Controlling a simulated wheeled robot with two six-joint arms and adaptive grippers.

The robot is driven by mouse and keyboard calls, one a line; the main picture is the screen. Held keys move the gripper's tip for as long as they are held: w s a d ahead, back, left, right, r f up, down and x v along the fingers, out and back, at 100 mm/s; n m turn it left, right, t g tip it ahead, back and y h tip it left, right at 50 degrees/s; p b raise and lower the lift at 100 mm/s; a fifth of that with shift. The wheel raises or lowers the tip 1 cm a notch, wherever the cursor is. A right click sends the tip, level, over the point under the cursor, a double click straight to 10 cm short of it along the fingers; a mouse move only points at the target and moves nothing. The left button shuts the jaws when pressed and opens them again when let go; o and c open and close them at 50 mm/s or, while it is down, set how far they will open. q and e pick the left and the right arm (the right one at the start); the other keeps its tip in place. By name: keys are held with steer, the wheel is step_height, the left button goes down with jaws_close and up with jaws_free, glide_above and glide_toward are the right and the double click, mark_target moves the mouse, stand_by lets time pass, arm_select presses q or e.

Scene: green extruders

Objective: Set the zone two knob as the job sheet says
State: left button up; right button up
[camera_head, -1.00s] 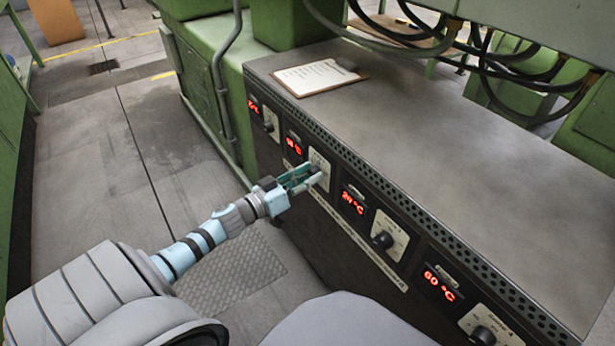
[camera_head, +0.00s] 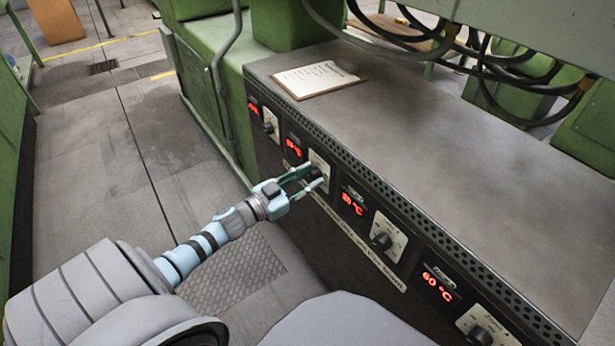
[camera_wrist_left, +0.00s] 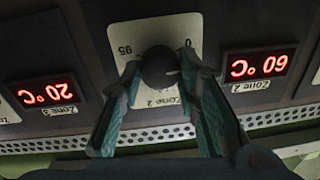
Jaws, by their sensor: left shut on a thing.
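The zone two knob (camera_wrist_left: 159,68) is a dark round knob on a pale dial plate (camera_wrist_left: 185,28) marked 0 and 95, seen upside down in the left wrist view. My left gripper (camera_wrist_left: 160,76) is shut on the knob, one finger on each side. In the head view the left gripper (camera_head: 317,178) reaches the panel from the left and partly hides the knob. My right gripper is out of view.
The zone three display (camera_wrist_left: 46,93) reads 20 °C. Beside the gripper are the zone three knob (camera_head: 382,241) and, nearer, another knob (camera_head: 480,336) with a 60 °C display (camera_head: 438,285). Black cables (camera_head: 480,60) hang above the cabinet. The grey cabinet top (camera_head: 450,130) is mostly bare.

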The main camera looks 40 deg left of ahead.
arm_select(q)
steer(key=shift+m, duration=1.9)
steer(key=m, duration=0.3)
steer(key=shift+f+m, duration=0.1)
steer(key=shift+m, duration=0.3)
steer(key=m, duration=0.3)
steer(key=shift+h, duration=0.4)
steer(key=m, duration=0.2)
steer(key=shift+f+m+b, duration=0.1)
steer(key=shift+m+b, duration=0.2)
steer(key=shift+m, duration=0.1)
steer(key=m, duration=0.5)
steer(key=shift+h+b, duration=0.3)
steer(key=shift+b, duration=0.05)
steer(key=shift+m, duration=0.6)
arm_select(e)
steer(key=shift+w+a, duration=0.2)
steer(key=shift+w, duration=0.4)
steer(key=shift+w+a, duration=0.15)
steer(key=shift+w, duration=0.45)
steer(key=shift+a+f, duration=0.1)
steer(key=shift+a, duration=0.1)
